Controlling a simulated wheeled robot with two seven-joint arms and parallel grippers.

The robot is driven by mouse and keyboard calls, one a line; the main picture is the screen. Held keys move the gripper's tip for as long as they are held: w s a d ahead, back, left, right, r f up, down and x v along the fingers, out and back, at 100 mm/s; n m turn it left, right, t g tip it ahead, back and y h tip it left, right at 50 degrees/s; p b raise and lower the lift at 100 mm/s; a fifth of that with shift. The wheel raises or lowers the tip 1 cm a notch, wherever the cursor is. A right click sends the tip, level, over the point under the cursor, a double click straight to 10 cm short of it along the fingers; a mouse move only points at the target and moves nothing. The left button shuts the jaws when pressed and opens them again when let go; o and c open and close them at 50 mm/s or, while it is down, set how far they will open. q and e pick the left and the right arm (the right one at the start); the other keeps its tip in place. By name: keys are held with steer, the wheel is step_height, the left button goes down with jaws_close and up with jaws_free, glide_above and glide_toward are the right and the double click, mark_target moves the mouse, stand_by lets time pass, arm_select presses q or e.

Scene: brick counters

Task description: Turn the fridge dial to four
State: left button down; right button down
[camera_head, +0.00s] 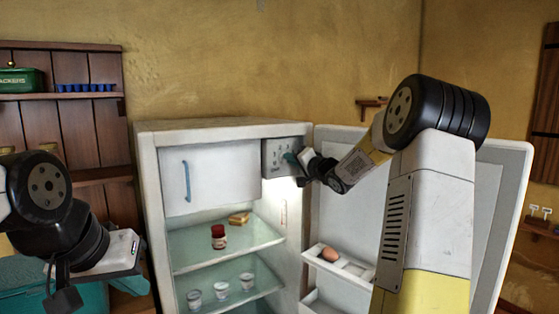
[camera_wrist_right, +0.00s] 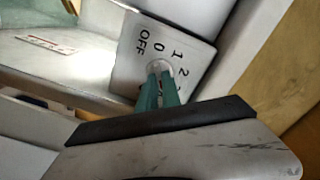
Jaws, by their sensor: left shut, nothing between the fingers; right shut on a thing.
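I cannot tell which number the dial points to. My left gripper (camera_head: 64,298) is shut and empty at the lower left, away from the fridge.
The fridge (camera_head: 222,131) stands open, its door (camera_head: 487,215) swung out right behind my right arm. Its shelves hold a red-capped jar (camera_head: 218,237), a yellow item (camera_head: 238,218) and small cups (camera_head: 221,289). An egg (camera_head: 329,254) sits in the door rack. A wooden shelf (camera_head: 60,97) stands left.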

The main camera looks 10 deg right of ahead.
steer(key=shift+f+m, duration=0.25)
steer(key=shift+m, duration=0.85)
steer(key=c, duration=1.5)
jaws_free()
steer(key=shift+r, duration=0.1)
steer(key=shift+c, duration=0.2)
steer(key=shift+s, duration=0.1)
steer(key=v, duration=0.7)
steer(key=shift+s+d, duration=0.15)
steer(key=shift+s, duration=0.15)
